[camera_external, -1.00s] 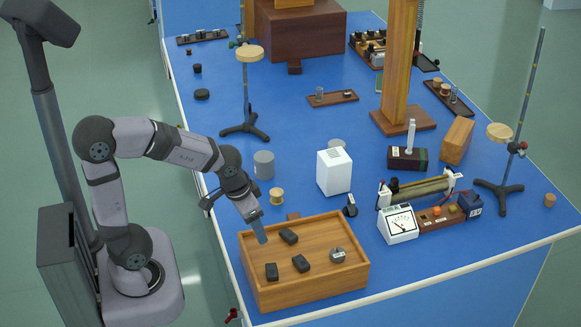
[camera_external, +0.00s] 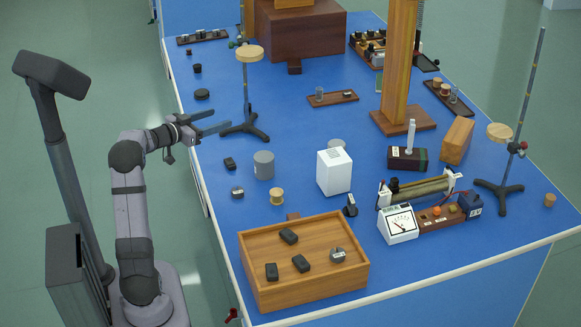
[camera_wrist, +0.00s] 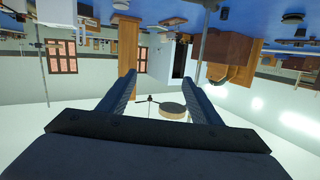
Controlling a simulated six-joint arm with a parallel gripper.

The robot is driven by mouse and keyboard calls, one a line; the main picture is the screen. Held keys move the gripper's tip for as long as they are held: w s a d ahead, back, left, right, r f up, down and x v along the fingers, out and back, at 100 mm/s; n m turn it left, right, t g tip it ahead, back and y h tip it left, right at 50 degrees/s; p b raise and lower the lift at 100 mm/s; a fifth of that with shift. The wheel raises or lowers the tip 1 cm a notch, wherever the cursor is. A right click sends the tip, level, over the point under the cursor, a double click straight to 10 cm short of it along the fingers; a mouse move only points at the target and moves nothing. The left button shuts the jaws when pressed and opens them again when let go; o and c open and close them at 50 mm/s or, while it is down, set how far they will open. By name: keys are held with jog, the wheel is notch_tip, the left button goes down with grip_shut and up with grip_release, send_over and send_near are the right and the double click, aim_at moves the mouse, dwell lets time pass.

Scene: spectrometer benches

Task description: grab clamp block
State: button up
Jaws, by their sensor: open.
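My gripper (camera_external: 222,118) is open and empty, off to the left of the tripod stand (camera_external: 246,118), its two fingers pointing right above the left edge of the blue bench. In the wrist view, my gripper (camera_wrist: 160,76) shows both fingers apart with nothing between them. Small dark blocks lie in the wooden tray (camera_external: 262,296): one at the back (camera_external: 289,236), one front left (camera_external: 271,271), one in the middle (camera_external: 301,263). Another dark block (camera_external: 230,163) and a grey labelled block (camera_external: 237,191) lie on the bench below my gripper. I cannot tell which is the clamp block.
A grey cylinder (camera_external: 264,165), a wooden spool (camera_external: 277,196) and a white box (camera_external: 334,172) stand behind the tray. A labelled grey piece (camera_external: 337,255) lies in the tray. A meter (camera_external: 398,223) stands at right.

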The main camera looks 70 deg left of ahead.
jog(key=s+a+f+b, duration=0.1)
jog(key=s+f, duration=0.2)
jog(key=s, duration=0.2)
jog(key=h, duration=0.1)
send_near(232, 161)
jog(key=shift+s+a+f+t, duration=0.15)
jog(key=shift+a+f+t, duration=0.1)
jog(key=shift+t, duration=0.15)
jog(key=shift+p+x, duration=0.65)
jog(key=shift+x, duration=3.05)
jog(key=shift+d+f, duration=0.1)
jog(key=c, duration=1.2)
